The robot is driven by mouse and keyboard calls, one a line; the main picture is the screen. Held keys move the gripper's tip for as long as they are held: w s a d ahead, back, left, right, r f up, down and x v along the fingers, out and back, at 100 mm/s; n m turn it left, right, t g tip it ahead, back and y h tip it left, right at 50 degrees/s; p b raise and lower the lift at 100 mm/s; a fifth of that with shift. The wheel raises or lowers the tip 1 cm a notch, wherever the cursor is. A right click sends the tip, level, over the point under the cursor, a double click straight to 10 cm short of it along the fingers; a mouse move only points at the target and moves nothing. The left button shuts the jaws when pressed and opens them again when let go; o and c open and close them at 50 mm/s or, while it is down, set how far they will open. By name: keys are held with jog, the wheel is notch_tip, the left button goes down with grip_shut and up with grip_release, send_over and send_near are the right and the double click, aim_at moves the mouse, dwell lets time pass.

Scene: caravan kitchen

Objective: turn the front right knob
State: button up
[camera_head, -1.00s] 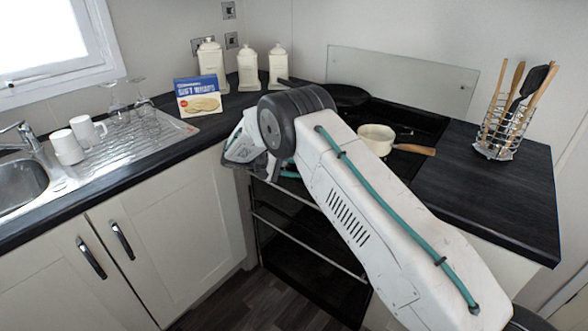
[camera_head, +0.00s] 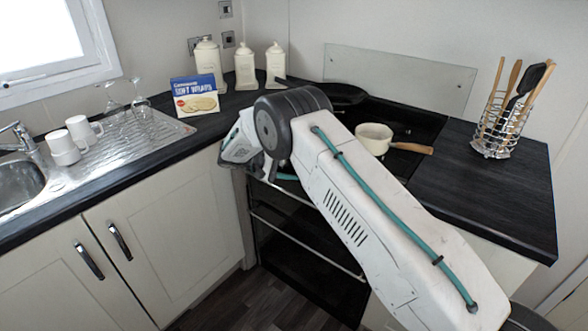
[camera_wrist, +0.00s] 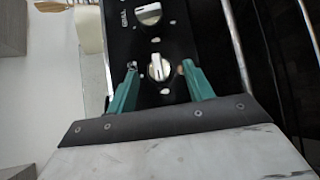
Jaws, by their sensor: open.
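In the wrist view a white and silver knob (camera_wrist: 158,68) sits on the black cooker panel (camera_wrist: 177,38), between the tips of my gripper (camera_wrist: 159,74). My gripper's teal fingers are open, one on each side of the knob, with visible gaps; I cannot tell how far its tips are from the panel. A second knob (camera_wrist: 149,14) sits farther up the panel beside the word GRILL. I cannot tell from these frames which knob is the front right one.
On the hob are a dark frying pan (camera_head: 343,93) and a cream saucepan (camera_head: 373,140) with its handle pointing right. A utensil rack (camera_head: 497,138) stands on the right worktop. Cupboard doors (camera_head: 165,215) lie left of the cooker. A metal bar (camera_wrist: 237,45) runs beside the panel.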

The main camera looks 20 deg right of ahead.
jog(key=v, duration=0.7)
jog(key=shift+a, duration=0.15)
